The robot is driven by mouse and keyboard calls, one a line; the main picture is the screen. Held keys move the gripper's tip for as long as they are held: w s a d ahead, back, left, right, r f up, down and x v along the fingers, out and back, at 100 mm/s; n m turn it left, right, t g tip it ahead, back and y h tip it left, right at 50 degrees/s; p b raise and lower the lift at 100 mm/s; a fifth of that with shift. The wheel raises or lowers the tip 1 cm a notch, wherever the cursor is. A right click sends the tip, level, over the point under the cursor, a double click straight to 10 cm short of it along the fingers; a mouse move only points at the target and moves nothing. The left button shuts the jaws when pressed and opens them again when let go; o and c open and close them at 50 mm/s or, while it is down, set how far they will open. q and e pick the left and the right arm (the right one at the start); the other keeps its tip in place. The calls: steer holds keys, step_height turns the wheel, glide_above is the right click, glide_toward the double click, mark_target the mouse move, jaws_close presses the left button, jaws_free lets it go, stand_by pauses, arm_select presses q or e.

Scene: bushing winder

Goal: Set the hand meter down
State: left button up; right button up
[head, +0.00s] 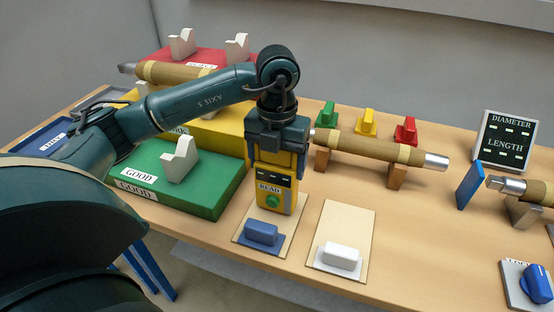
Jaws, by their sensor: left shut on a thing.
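The hand meter (284,202) is yellow and upright, with a dark display, a READ label and a green round button facing me. My left gripper (277,160) is shut on its upper part from above. The meter's lower end is over the back part of a small tan board (243,246), behind a blue block (261,233) on that board. I cannot tell whether the meter touches the board. My right gripper is not in view.
A tan board (341,224) with a white block (340,256) lies to the right. A green GOOD stand (215,192) is close on the left. Behind on the right, a brown bushing (370,149) rests on wooden supports. A blue knob (536,283) is at far right.

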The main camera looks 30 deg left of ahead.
arm_select(q)
steer(key=shift+f, duration=0.2)
steer(key=o, duration=1.5)
steer(key=shift+r, duration=0.1)
